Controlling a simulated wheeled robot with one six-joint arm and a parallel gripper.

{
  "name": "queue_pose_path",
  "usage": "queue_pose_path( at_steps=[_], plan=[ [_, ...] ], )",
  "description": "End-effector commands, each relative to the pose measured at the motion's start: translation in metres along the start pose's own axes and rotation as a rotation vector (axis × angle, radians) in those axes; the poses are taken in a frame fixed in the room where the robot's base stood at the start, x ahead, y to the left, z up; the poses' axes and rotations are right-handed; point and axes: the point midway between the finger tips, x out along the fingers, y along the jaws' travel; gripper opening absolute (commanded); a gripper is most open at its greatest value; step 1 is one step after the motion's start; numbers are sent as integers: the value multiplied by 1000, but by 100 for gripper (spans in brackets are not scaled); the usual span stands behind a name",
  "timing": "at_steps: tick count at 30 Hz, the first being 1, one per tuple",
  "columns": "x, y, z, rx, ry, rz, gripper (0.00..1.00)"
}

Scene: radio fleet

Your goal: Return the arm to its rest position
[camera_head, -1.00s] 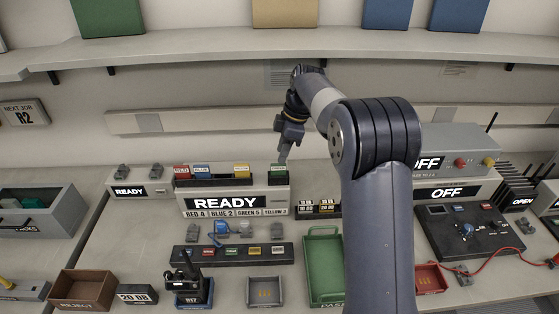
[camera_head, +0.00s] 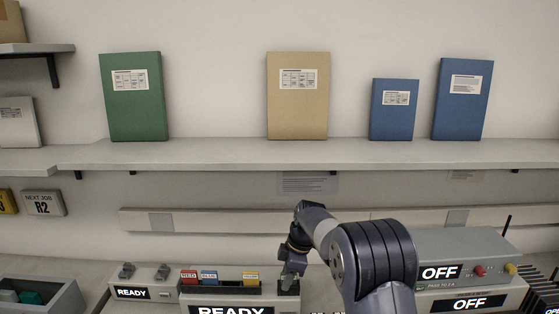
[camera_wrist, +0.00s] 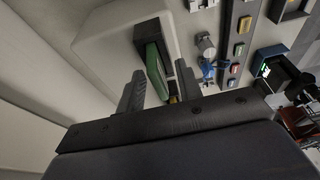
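My arm (camera_head: 375,255) reaches up and forward from the bottom of the head view. My gripper (camera_head: 289,280) points down at the right end of the READY box (camera_head: 230,307). In the wrist view the two fingers of my gripper (camera_wrist: 158,88) stand apart. A green block (camera_wrist: 156,70) lies between and just beyond the fingertips, in the end of the box, with visible space beside it. The gripper looks empty. In the head view the green block is mostly hidden by the gripper.
A wall shelf (camera_head: 225,155) above the arm carries a green binder (camera_head: 135,97), a tan binder (camera_head: 298,97) and two blue binders. A grey unit marked OFF (camera_head: 440,272) stands close to the arm's right. The wrist view shows a blue item (camera_wrist: 207,68) on the bench.

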Motion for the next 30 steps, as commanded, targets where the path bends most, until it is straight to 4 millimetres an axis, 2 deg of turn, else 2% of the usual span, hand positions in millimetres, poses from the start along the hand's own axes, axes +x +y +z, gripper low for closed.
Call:
queue_pose_path(
  at_steps=[1, 5, 17, 23, 28, 30],
  plan=[
    [-8, 0, -3, -1, 0, 1, 34],
    [-15, 0, -4, -1, 0, 1, 34],
    [-16, 0, -4, 0, 0, 1, 34],
    [-10, 0, -3, 0, 0, 0, 34],
    [3, 0, 1, 0, 0, -1, 34],
    [-13, 1, 0, -1, 1, 5, 34]
  ],
)
